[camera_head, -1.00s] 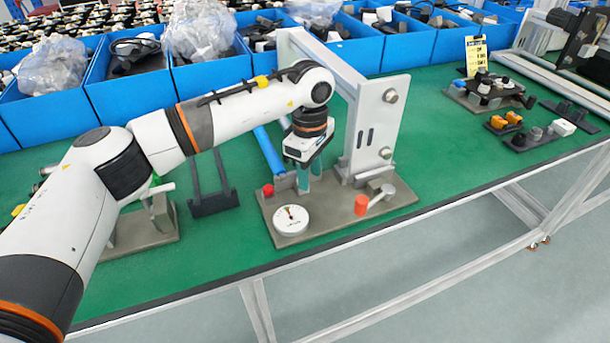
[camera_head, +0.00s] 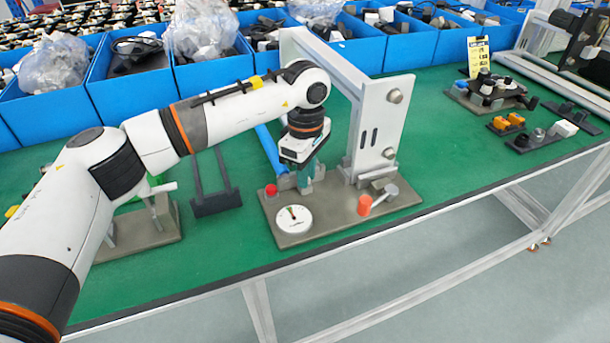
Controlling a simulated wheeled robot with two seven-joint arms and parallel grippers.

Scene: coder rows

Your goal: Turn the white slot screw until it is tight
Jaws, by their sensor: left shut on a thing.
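My left gripper (camera_head: 305,176) points down over the left back part of a grey fixture plate (camera_head: 335,222). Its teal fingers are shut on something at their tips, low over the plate. The gripper hides what it holds, and I cannot make out the white slot screw itself. A white round dial (camera_head: 293,219) with a small needle and a green patch lies at the plate's front left corner. A red button (camera_head: 271,190) is left of the fingers. My right gripper is not in view.
A tall light grey frame (camera_head: 378,125) rises just right of the gripper. An orange-red knob (camera_head: 365,205) and a grey lever (camera_head: 385,194) are at the plate's right. Blue bins (camera_head: 127,86) line the back.

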